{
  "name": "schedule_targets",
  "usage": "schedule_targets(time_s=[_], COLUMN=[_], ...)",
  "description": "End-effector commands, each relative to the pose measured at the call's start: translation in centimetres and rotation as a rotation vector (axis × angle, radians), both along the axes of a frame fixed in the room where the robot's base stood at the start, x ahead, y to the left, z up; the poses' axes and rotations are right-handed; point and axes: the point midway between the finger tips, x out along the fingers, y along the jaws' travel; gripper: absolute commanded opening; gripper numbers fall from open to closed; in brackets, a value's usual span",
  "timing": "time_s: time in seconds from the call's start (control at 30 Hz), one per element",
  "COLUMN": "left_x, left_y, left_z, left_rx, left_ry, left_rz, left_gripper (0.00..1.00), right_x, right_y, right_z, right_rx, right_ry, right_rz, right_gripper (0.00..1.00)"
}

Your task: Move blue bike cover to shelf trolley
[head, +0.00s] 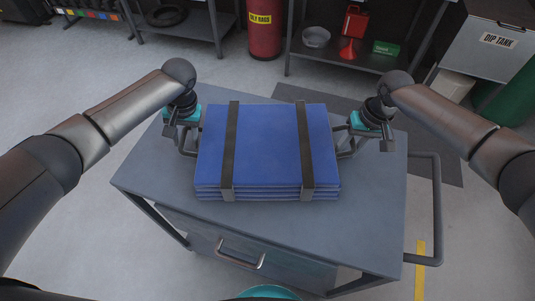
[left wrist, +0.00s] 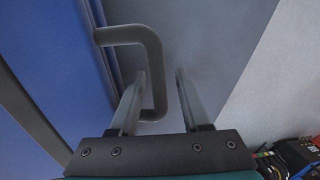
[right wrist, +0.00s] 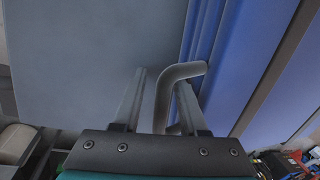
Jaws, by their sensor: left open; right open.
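The blue bike cover (head: 268,145) is a flat folded stack with two dark straps and a grey handle on each side. It lies on the top of a grey cart (head: 375,220). My left gripper (head: 186,142) is open at the cover's left handle; in the left wrist view the handle (left wrist: 155,75) passes between the parted fingers. My right gripper (head: 352,143) is open at the right handle; in the right wrist view that handle (right wrist: 164,98) lies between the fingers. Which cart is the shelf trolley I cannot tell.
The cart has a drawer handle (head: 240,253) in front and a push rail (head: 438,210) at right. Behind stand a red barrel (head: 264,28), a shelf (head: 350,57) with a red can and a bowl, and a dip tank (head: 490,45). Floor is open at left.

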Motion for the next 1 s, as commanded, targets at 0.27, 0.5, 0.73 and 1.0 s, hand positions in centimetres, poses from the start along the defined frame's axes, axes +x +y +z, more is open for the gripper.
schedule_targets(time_s=[0.27, 0.5, 0.73, 1.0], left_x=[0.2, 0.2, 0.1, 0.1], left_y=[-0.7, -1.4, -1.5, -1.5], left_z=[3.6, 6.7, 7.7, 7.7], left_rx=[-0.001, -0.001, 0.001, 0.001], left_ry=[-0.005, -0.003, -0.002, -0.001], left_rz=[0.000, 0.000, 0.001, 0.001], left_gripper=[0.47, 0.47, 0.47, 0.47], right_x=[0.0, 0.0, 0.0, 0.2], right_y=[0.3, 0.4, 0.2, -0.9], right_z=[0.0, 0.0, 0.7, 5.6], right_rx=[0.006, 0.007, 0.007, 0.005], right_ry=[-0.001, -0.001, -0.001, -0.006], right_rz=[0.003, 0.004, 0.004, 0.003], right_gripper=[0.47, 0.47, 0.47, 0.47])
